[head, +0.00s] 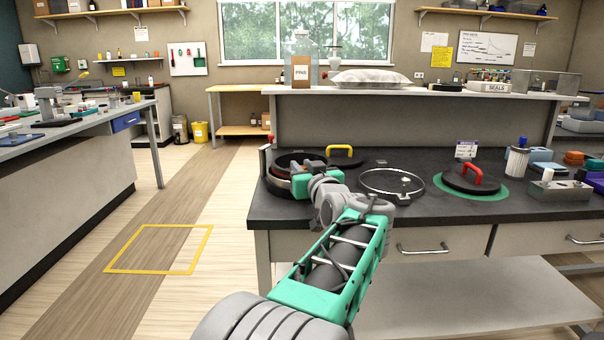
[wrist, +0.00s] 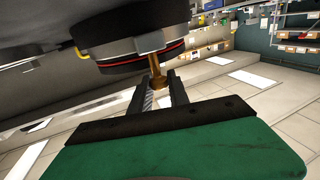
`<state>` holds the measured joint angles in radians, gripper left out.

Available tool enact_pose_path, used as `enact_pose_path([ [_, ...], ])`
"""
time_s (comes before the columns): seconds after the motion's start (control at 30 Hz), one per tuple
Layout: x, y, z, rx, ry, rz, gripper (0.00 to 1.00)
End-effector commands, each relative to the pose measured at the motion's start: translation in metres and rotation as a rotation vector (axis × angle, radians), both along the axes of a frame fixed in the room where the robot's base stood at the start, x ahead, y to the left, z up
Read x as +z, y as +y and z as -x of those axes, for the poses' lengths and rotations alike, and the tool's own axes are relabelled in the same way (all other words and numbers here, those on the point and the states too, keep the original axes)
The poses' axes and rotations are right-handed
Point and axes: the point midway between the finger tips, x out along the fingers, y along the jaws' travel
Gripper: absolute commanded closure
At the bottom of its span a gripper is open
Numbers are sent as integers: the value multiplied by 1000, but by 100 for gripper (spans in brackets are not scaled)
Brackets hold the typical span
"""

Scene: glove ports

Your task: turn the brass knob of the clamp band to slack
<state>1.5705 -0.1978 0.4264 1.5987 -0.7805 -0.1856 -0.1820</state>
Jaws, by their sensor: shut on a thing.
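The brass knob (wrist: 156,70) hangs below a metal block on the side of the round port, in the wrist view. The clamp band (wrist: 112,48) is a grey metal ring around the port, beside a dark ring with a thin red line. My gripper (wrist: 158,88) is shut on the knob, with its two dark fingers on either side of the knob's lower part. In the head view my arm reaches to the dark round port (head: 281,185) at the bench's left end. The knob and fingertips are hidden there.
The dark bench top (head: 425,213) also carries a lid with a yellow handle (head: 340,150), a loose metal ring (head: 364,189), and a red-handled lid (head: 470,186) on a green mat. A raised shelf (head: 430,96) stands behind. The floor to the left is open around a yellow outline (head: 160,271).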

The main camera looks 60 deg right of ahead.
Motion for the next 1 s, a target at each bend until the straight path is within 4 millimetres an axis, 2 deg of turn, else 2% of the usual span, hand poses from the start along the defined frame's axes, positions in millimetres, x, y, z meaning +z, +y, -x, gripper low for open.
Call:
enact_pose_path([
  [0.2,0,-3,2,182,0,-6,100],
  [0.5,0,-1,-1,365,0,-7,100],
  [1.0,-2,1,-2,440,1,-5,100],
])
